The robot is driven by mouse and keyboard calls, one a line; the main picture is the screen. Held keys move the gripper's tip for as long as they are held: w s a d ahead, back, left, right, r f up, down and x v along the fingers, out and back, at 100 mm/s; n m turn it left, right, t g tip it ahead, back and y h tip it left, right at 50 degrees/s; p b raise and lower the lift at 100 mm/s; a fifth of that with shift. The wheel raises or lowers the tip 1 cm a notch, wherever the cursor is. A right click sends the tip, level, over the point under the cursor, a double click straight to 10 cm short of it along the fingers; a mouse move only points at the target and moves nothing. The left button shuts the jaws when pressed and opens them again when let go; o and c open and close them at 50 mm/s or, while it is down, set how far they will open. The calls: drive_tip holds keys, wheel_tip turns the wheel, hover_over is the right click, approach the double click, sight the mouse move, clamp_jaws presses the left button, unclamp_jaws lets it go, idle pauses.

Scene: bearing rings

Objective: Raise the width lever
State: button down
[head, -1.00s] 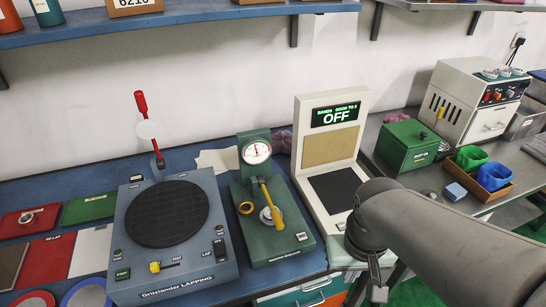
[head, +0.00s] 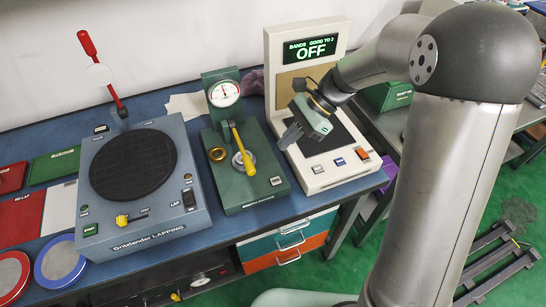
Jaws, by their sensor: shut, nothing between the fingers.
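The green gauge stand (head: 262,200) with a round white dial (head: 224,93) is in the middle of the bench. A yellow-handled lever (head: 238,138), likely the width lever, stands in front of the dial.
A brass ring (head: 217,154) lies on the stand's left. The lapping machine (head: 150,225) with an upright red-handled lever (head: 87,43) stands to the left. The white station (head: 330,176) with its OFF display (head: 311,47) stands to the right. My arm hides much of the right side.

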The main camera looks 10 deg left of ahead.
drive_tip(key=shift+w+a, duration=0.15)
drive_tip(key=shift+w, duration=0.05)
drive_tip(key=shift+f, duration=0.1)
drive_tip(key=x, duration=1)
drive_tip(key=shift+p, duration=0.3)
